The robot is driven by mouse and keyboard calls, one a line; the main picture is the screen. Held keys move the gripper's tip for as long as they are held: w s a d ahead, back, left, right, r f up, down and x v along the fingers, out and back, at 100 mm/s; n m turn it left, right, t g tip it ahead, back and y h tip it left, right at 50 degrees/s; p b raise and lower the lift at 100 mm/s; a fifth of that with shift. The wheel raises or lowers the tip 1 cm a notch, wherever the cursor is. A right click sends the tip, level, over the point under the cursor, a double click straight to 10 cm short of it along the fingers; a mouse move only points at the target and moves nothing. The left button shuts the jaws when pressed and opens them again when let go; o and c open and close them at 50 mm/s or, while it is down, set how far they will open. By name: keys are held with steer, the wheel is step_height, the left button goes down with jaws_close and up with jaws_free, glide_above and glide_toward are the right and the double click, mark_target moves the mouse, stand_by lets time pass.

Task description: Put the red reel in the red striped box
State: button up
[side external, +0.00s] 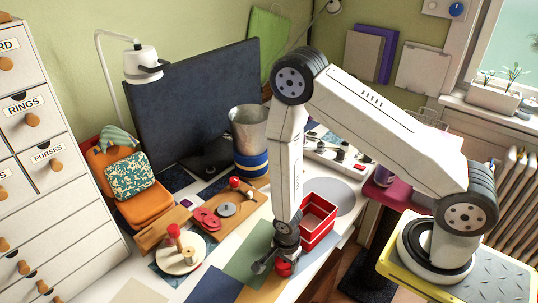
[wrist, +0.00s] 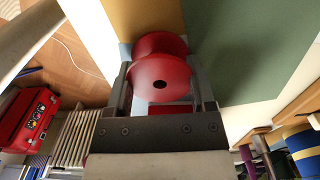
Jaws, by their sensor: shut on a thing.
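The red reel (wrist: 160,75) is held between the two fingers of my gripper (wrist: 163,88), its round flange with a dark centre hole facing the wrist camera. In the side view my gripper (side external: 282,258) points down near the front of the table, with the red reel (side external: 284,269) at its fingertips. The gap between the reel and the table is hard to judge. The red box with pale stripes (side external: 319,226) stands open just right of and behind my gripper. Part of it is hidden behind my arm.
A wooden tray (side external: 257,197) with red discs lies to the left, and a round pale stand with a red-topped peg (side external: 178,252) is nearer the front. A grey round mat (side external: 342,197) lies behind the box. A metal bin (side external: 249,130) and dark screen (side external: 190,100) stand at the back.

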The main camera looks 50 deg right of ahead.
steer(key=shift+r, duration=0.2)
step_height(320, 180, up, 10)
steer(key=shift+f, duration=0.2)
stand_by(0.6)
steer(key=shift+r, duration=0.1)
stand_by(0.6)
steer(key=shift+r, duration=2.65)
steer(key=w+d+m, duration=0.1)
steer(key=w+d, duration=0.1)
steer(key=d, duration=1.3)
steer(key=shift+s+a+f, duration=0.1)
steer(key=shift+f, duration=1.15)
steer(key=shift+s+a+f, duration=0.1)
steer(key=shift+f, duration=1.1)
steer(key=shift+f, duration=2.9)
